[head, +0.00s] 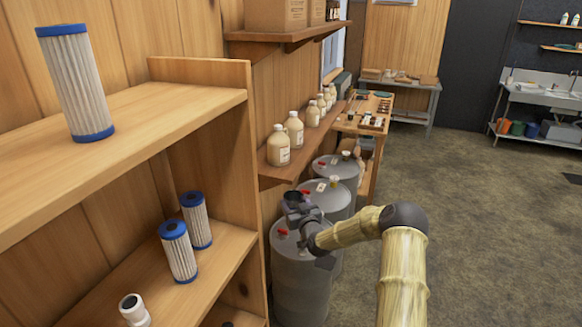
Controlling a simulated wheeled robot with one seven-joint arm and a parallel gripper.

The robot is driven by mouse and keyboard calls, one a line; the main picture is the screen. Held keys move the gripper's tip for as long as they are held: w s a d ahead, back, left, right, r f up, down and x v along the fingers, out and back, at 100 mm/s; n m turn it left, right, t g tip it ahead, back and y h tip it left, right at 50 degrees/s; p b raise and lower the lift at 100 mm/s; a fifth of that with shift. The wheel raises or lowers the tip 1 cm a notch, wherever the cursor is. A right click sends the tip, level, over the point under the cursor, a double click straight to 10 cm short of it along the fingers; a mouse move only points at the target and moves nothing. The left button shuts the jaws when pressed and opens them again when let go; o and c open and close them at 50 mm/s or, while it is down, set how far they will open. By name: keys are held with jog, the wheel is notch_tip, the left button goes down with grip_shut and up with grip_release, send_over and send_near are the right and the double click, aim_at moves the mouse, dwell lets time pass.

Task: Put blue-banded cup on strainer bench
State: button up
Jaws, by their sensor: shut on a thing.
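My gripper (302,210) is at the end of my arm, above the nearest grey drum. It is shut on a small dark, round-mouthed thing (292,197) that looks like a cup. The thing is partly hidden by the gripper, and I cannot make out a blue band on it. A wooden bench (348,124) with small items on top stands beyond the drums; it may be the strainer bench, but I cannot tell for sure.
Grey drums (300,280) with small items on their lids stand in a row. A shelf of jugs (278,145) runs above them. A wooden shelf unit (235,150) with blue-ended filters (75,85) is close at left. The floor (480,220) at right is clear.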

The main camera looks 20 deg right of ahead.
jog(key=s+a+f+n+y+b, duration=0.1)
jog(key=s+f, duration=0.2)
jog(key=f, duration=0.4)
jog(key=s+a+f+y+b, duration=0.1)
jog(key=s+f, duration=0.2)
jog(key=f, duration=0.4)
jog(key=s+a+f+b, duration=0.4)
jog(key=s+a+f, duration=0.3)
jog(key=s+f, duration=0.4)
jog(key=s+a+r+m+h+b, duration=0.1)
jog(key=s+a+r+h, duration=0.1)
jog(key=s, duration=0.5)
jog(key=shift+s+a+r+h+b, duration=0.15)
jog(key=shift+a+h+b, duration=0.15)
jog(key=shift+b, duration=0.05)
